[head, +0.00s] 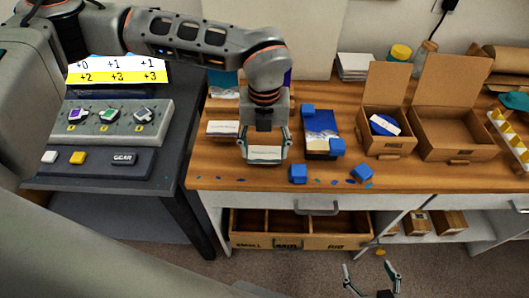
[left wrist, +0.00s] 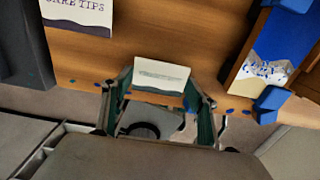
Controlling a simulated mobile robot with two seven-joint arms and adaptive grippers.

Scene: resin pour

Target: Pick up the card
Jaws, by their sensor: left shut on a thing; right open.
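A small white card (head: 264,153) with a printed line is between the fingers of my left gripper (head: 264,157), near the front edge of the wooden tabletop. In the left wrist view the card (left wrist: 160,75) spans between the two fingertips of my left gripper (left wrist: 157,92), which is shut on it. Whether the card still touches the table I cannot tell. My right gripper (head: 372,280) is open and empty, low in front of the drawers.
A care tips sheet (left wrist: 80,12) lies left of the card. Right of it are a blue-and-white resin piece (head: 320,122) with blue blocks (head: 298,173) and blue spots. Two open cardboard boxes (head: 457,140) stand further right. An open drawer (head: 300,241) juts out below.

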